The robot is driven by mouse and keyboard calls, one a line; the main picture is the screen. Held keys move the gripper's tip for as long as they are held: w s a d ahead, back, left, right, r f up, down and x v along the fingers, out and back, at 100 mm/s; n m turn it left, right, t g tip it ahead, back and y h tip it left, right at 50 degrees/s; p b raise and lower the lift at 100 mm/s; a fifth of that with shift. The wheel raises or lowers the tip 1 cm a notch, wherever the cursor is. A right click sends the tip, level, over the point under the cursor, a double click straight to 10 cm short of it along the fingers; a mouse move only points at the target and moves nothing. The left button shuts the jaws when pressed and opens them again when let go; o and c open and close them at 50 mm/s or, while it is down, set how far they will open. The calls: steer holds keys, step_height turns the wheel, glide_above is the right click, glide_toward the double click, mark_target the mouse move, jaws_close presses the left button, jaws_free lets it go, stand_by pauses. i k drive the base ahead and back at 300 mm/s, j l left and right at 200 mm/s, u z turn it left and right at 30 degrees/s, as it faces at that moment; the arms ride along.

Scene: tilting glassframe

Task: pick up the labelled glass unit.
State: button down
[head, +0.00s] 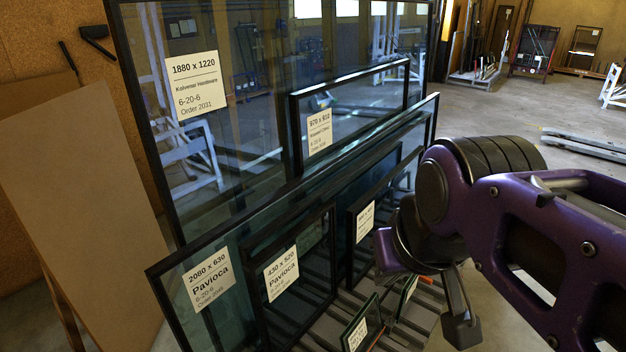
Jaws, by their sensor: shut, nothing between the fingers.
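Several framed glass units with white labels lean together. The tallest, labelled 1880 x 1220 (255,110), stands at the back. A smaller pane labelled 970 x 510 or similar (365,105) leans before it. A long unit labelled 2080 x 630 (215,310) runs across the front, with a 430 x 520 unit (310,275) and another small labelled unit (385,200) against it. Which unit the task means, I cannot tell. My gripper (461,325) is shut and empty, right of the small panes, apart from the glass as far as shows.
The units stand on a slatted rack (425,308). A plain brown board (85,210) leans at the left. Grey beams (585,143) lie on the floor at the right. Open concrete floor (480,100) spreads behind my arm.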

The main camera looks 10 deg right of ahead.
mark_target(410, 291)
steer(key=k+l+z, duration=0.5)
steer(key=l, duration=0.25)
steer(key=i+l+u, duration=0.15)
steer(key=u, duration=0.75)
steer(key=i+l+u, duration=0.1)
steer(key=l+u, duration=0.2)
steer(key=i+l+u, duration=0.1)
steer(key=l+u, duration=0.2)
steer(key=l, duration=0.15)
steer(key=l+u, duration=0.35)
steer(key=l, duration=0.45)
steer(key=l+u, duration=0.15)
steer(key=l, duration=1.5)
